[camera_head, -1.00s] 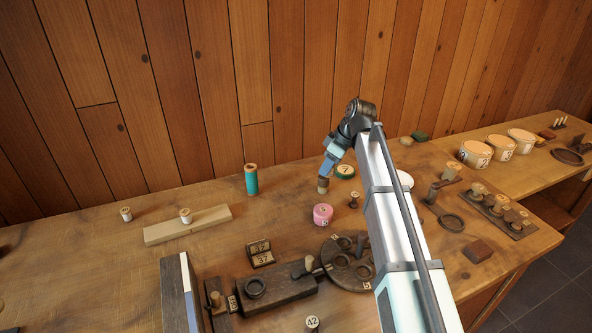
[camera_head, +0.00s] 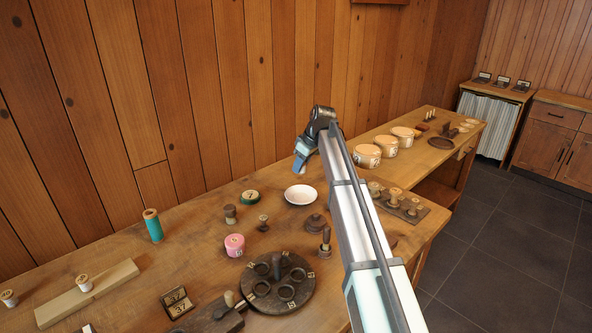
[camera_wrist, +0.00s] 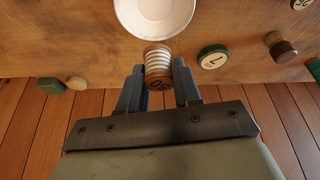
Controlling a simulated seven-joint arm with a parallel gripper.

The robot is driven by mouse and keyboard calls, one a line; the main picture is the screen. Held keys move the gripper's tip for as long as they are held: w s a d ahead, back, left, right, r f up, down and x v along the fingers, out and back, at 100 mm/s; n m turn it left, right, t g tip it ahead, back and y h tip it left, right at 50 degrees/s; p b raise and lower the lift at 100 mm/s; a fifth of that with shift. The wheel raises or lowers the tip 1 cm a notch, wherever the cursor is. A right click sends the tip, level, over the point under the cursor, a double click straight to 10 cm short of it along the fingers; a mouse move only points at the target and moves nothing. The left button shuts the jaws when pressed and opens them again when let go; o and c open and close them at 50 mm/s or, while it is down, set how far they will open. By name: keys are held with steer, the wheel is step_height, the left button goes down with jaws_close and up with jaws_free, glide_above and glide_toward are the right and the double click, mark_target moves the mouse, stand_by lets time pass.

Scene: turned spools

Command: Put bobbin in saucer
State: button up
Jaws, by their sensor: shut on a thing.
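My gripper (camera_wrist: 158,88) is shut on a bobbin (camera_wrist: 158,67) with pale, ridged thread and wooden ends; dark figures show on the near end. In the head view my gripper (camera_head: 301,166) is in the air above and behind the white saucer (camera_head: 300,195), and the bobbin is hard to make out there. In the wrist view the round saucer (camera_wrist: 155,14) is cut by the top edge, and the bobbin overlaps its near rim. The visible inside of the saucer is empty.
A green disc marked 7 (camera_head: 250,196), a dark spool (camera_head: 230,214), a pink spool (camera_head: 235,245) and a small peg stand left of the saucer. A dark knobbed piece (camera_head: 315,223) is in front. White tubs (camera_head: 367,156) stand to the right. The plank wall is close behind.

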glide_toward(297, 194)
steer(key=shift+s+x, duration=0.1)
steer(key=shift+x, duration=1.3)
steer(key=shift+s+x, duration=0.15)
steer(key=shift+x, duration=1.2)
steer(key=o, duration=1.1)
steer(key=shift+r, duration=3.5)
